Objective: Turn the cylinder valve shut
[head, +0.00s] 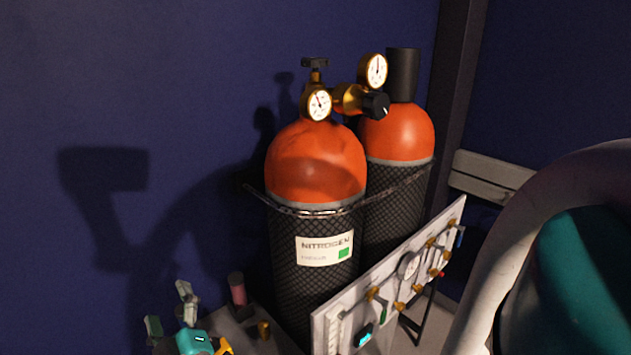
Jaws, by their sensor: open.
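The nitrogen cylinder (316,165) stands upright against the dark blue wall, with an orange shoulder, black mesh sleeve and a white "NITROGEN" label (325,248). Its valve has a small dark handwheel (315,63) on top, above the brass fittings. A brass regulator (347,99) with two round white gauges and a black knob (376,105) sits to the right of the valve. Whether the valve is open or shut cannot be told. Nothing is touching the handwheel. My gripper is not in view.
A second orange cylinder (398,133) with a black cap stands behind on the right. Tools, including a teal one (193,342), lie at the lower left.

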